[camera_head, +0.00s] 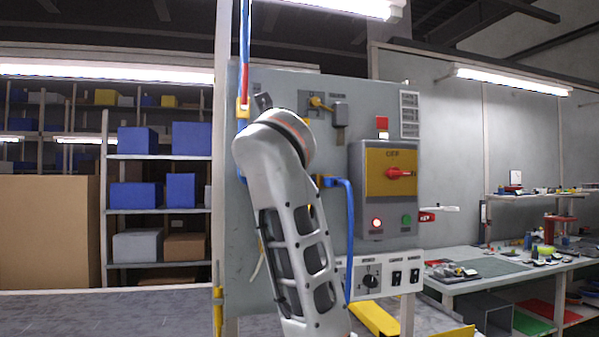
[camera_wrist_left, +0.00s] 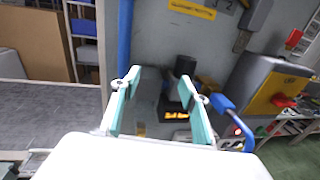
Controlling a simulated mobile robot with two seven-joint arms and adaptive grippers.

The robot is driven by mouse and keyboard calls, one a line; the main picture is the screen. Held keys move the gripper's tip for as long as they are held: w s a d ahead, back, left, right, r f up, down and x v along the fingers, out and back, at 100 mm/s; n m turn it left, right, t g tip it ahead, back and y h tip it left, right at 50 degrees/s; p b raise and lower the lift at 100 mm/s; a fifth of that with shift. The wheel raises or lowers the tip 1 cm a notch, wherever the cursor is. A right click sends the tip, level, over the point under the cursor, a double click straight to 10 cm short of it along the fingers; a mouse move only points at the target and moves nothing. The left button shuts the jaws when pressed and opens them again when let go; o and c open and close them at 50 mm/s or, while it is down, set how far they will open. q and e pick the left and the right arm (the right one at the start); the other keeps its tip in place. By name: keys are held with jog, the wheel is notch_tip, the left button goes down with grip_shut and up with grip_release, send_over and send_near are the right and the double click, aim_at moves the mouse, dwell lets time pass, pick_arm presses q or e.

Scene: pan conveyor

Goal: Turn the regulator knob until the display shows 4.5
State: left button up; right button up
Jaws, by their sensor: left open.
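My left gripper (camera_wrist_left: 159,78) is open in the left wrist view, its two pale teal fingers pointing at the grey panel. A dark, roughly cylindrical knob (camera_wrist_left: 185,66) shows just beyond the right fingertip; the finger partly covers it, and I cannot tell whether they touch. Below the knob, between the fingers, a dark display (camera_wrist_left: 177,113) glows orange-yellow. Its digits are too small and partly covered to read. In the head view my left arm stands in front of the panel and hides the knob, the display and the gripper. My right gripper is in neither view.
The grey panel (camera_head: 262,92) carries a grey-yellow switch box (camera_head: 362,215) with a red handle. A blue pipe (camera_head: 350,240) runs down right of my arm. A white control strip (camera_head: 412,262) with a black selector (camera_head: 370,281) sits below. A workbench (camera_head: 455,282) stands right.

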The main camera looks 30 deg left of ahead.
pick_arm(q)
jog(key=w, duration=0.2)
jog(key=w+t+h+b, duration=0.1)
jog(key=w, duration=0.2)
jog(key=w+r+m+h, duration=0.1)
jog(key=w, duration=0.1)
jog(key=shift+w+a+t, duration=0.15)
jog(key=shift+w+t, duration=0.15)
jog(key=shift+w, duration=0.05)
jog(key=c, duration=1.1)
